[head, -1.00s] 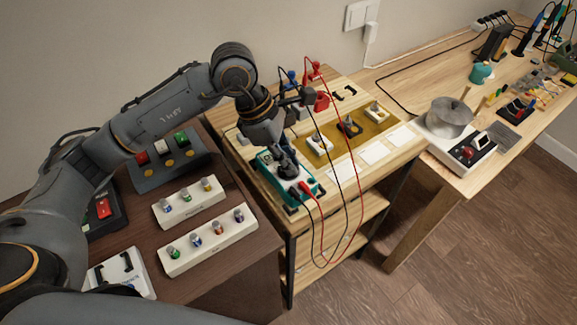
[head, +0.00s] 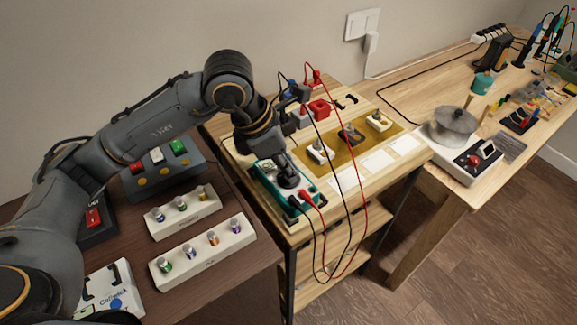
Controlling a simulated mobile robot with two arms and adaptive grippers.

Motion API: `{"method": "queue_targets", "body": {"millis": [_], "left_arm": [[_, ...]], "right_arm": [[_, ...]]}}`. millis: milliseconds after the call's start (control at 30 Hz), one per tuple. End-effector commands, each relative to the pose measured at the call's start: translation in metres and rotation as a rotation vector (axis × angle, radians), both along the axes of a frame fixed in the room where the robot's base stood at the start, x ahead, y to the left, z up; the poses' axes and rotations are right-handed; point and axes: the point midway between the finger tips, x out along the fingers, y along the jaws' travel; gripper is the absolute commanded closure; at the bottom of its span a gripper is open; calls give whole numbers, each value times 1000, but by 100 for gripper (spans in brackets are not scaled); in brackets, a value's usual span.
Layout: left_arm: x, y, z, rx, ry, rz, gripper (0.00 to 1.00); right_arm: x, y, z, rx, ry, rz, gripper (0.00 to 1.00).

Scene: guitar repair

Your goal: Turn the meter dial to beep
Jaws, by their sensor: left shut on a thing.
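The meter (head: 268,168) is a teal-cased box lying on the light wooden table, with a red and a black lead plugged into its near end. My left gripper (head: 288,181) points down onto the meter's face from above and is shut at the dial. The fingers cover the dial, so its pointer and setting cannot be read. Part of the pale display shows beside the gripper. My right gripper is not in view.
The black and red leads (head: 361,195) loop over the table's front edge. White and dark blocks stand on a yellow mat (head: 350,160) to the right. Battery racks (head: 206,250) and a button box (head: 165,174) sit on the dark table at left. A pot (head: 452,125) stands farther right.

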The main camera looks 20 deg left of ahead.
Motion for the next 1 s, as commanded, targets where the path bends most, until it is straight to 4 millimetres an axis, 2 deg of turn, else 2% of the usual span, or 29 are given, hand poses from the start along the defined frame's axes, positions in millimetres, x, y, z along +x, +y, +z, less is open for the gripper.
{"method": "queue_targets", "body": {"millis": [200,233,300,333,600,733,867,1000], "left_arm": [[0,0,1,-1,-2,-1,100],[0,0,1,-1,-2,-1,82],[0,0,1,-1,-2,-1,68],[0,0,1,-1,-2,-2,66],[0,0,1,0,-1,-2,66],[-1,3,8,0,-3,-1,66],[-5,10,28,0,-6,0,66],[-11,20,57,0,-7,0,66]], "right_arm": [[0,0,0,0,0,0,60],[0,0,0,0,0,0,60],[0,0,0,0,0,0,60],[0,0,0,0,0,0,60],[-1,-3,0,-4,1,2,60],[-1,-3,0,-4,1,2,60],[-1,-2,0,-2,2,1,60],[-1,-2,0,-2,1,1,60]]}}
